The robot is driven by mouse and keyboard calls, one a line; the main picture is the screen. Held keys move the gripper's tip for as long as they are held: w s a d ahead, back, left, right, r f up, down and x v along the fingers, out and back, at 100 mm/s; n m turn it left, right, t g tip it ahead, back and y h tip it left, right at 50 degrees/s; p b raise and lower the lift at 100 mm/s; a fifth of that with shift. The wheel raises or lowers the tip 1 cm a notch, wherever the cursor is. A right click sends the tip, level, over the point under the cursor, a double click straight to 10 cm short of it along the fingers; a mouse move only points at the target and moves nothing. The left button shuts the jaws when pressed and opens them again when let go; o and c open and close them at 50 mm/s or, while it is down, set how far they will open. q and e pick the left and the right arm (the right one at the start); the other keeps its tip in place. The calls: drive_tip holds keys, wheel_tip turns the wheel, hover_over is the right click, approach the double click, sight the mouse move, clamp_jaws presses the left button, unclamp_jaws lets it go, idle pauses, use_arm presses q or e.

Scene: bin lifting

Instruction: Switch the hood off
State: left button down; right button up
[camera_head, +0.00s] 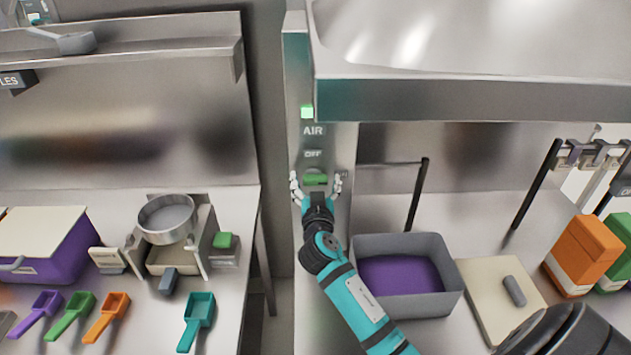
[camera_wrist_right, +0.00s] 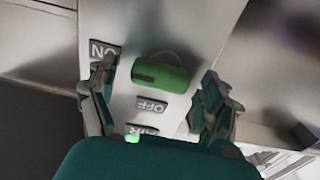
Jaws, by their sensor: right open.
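The hood (camera_head: 450,97) is the big steel canopy at the upper right. Its steel switch panel (camera_head: 298,70) carries a lit green lamp (camera_head: 307,111), an AIR label and an OFF label (camera_head: 313,154). The green knob (camera_head: 316,179) lies crosswise below OFF. In the right wrist view the knob (camera_wrist_right: 163,72) has a dark mark on its end towards the ON label (camera_wrist_right: 104,50); OFF (camera_wrist_right: 152,107) is off to its side. My right gripper (camera_head: 316,184) is open, with its fingers on either side of the knob; contact cannot be told. My left gripper is not seen.
A grey bin with purple contents (camera_head: 357,290) stands right of my right arm, beside a cream board (camera_head: 478,275). Orange and green boxes (camera_head: 583,250) are at the far right. The left bench holds a sieve (camera_head: 166,218) and several coloured scoops (camera_head: 198,312).

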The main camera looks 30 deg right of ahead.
drive_tip(key=shift+c, duration=0.3)
drive_tip(key=c, duration=1.1)
